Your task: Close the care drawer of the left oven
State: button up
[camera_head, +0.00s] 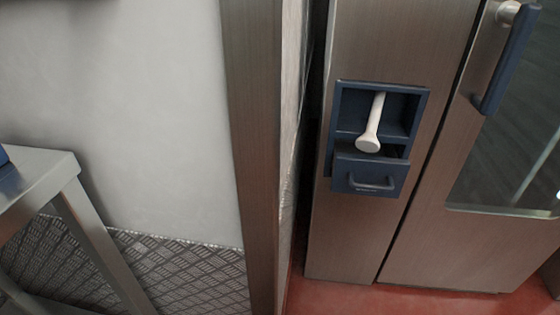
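The care drawer (350,165) is a dark blue box with a bar handle on its front, low in the blue recessed panel of the steel oven (345,235) at the right. It stands out from the panel, and a dark opening shows above its front. A white hand-shower-like piece (369,143) hangs in the recess just above the drawer, its round end near the drawer's top. My gripper is not in view.
The oven's glass door (510,150) with a blue handle (508,55) is right of the panel. A steel-edged wall or post (252,150) stands left of the oven. A steel table (45,170) is at far left. Red floor (350,295) shows below.

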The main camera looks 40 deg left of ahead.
aim_at(382, 173)
jog(key=u, duration=1.25)
jog(key=k, duration=0.95)
jog(key=u, duration=0.85)
jog(key=i, duration=0.65)
jog(key=z, duration=0.4)
